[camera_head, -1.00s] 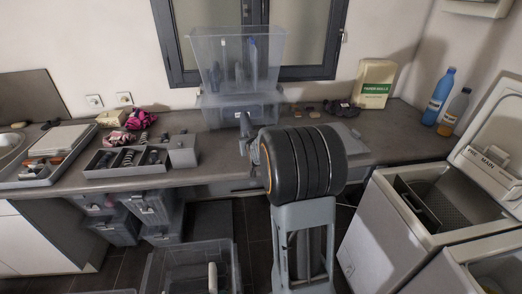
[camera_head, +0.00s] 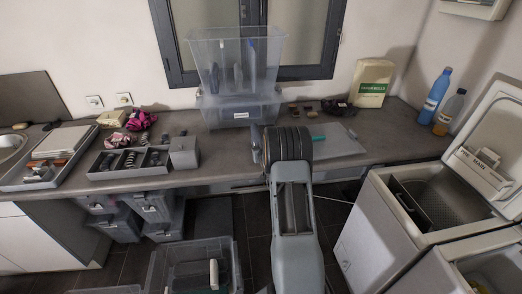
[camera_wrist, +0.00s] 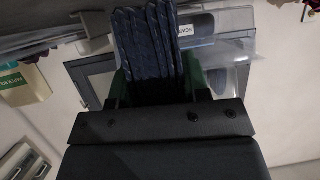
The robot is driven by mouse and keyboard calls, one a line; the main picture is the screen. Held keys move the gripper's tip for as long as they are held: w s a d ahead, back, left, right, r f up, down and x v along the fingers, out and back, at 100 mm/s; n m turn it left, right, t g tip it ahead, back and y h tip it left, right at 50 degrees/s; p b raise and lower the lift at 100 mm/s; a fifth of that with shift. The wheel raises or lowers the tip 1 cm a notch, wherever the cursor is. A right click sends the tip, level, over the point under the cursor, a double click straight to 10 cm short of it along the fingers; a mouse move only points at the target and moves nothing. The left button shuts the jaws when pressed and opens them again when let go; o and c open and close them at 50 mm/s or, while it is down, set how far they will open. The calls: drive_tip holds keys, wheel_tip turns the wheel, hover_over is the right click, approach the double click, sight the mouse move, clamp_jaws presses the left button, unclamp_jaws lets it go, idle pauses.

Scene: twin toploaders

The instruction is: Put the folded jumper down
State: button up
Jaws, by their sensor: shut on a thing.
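The folded jumper (camera_wrist: 146,45) shows in the wrist view as a dark navy, ribbed stack of fabric layers. My gripper (camera_wrist: 156,82) is shut on it, with a green finger on either side. I cannot tell there whether the jumper touches the worktop (camera_head: 225,165).
A grey flat mat (camera_head: 340,146) lies right of my arm. Clear bins (camera_head: 240,112) stand behind it. A divided tray (camera_head: 130,172) is at left, a packet (camera_head: 371,83) and bottles (camera_head: 437,90) at right. An open toploader (camera_head: 400,240) stands at front right.

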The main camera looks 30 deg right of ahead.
drive_tip(key=shift+f, duration=0.25)
drive_tip(key=shift+f+b, duration=0.25)
drive_tip(key=shift+b, duration=0.15)
drive_tip(key=o, duration=1.1)
drive_tip(key=shift+a+r+p, duration=0.1)
drive_tip(key=shift+r+p, duration=0.05)
drive_tip(key=shift+p, duration=0.45)
